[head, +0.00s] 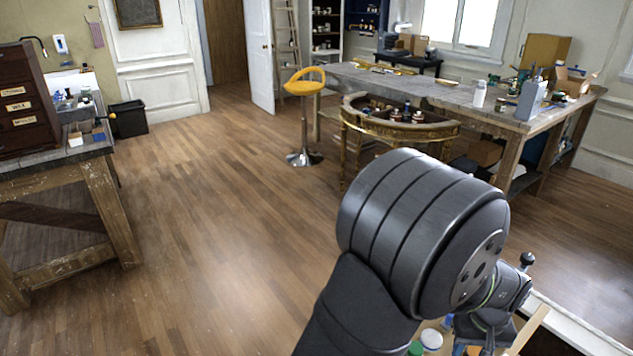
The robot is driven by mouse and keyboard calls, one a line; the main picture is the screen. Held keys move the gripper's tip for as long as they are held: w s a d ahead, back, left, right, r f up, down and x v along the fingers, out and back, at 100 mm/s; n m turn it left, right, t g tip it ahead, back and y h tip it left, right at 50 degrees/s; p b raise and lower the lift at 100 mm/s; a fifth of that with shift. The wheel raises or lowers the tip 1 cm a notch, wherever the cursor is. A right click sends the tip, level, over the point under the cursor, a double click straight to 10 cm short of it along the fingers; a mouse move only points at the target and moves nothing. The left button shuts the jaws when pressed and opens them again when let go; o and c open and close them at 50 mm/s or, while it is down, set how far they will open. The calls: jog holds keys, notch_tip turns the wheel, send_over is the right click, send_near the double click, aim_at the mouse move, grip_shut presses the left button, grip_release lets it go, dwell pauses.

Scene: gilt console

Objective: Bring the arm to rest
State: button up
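My dark grey arm fills the lower right of the head view, its large rounded joint nearest the camera. Past it, the small dark end of the arm with my gripper (487,332) points down at the bottom edge. The fingers are too small and partly hidden, so I cannot tell whether they are open or shut or hold anything.
Beside my gripper are a white-topped jar (431,339), a green lid (416,348) and a wooden strip (526,328). A gilt half-round console (440,132) stands before a long workbench (450,94). A yellow stool (304,86) stands left of it. The middle floor is clear.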

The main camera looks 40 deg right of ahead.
notch_tip(320, 180, up, 17)
jog(key=m, duration=0.6)
jog(key=shift+w+r, duration=0.15)
dwell(0.4)
grip_shut()
jog(key=w+d+f+y, duration=0.3)
jog(key=d+f, duration=0.5)
jog(key=f, duration=0.3)
jog(key=shift+g, duration=0.4)
jog(key=x, duration=1)
jog(key=shift+s+f, duration=0.1)
jog(key=shift+s, duration=0.15)
jog(key=shift+s+a, duration=0.15)
jog(key=shift+a, duration=0.4)
jog(key=shift+s+a, duration=0.15)
jog(key=shift+a, duration=0.4)
jog(key=shift+s+a, duration=0.2)
jog(key=shift+a, duration=0.6)
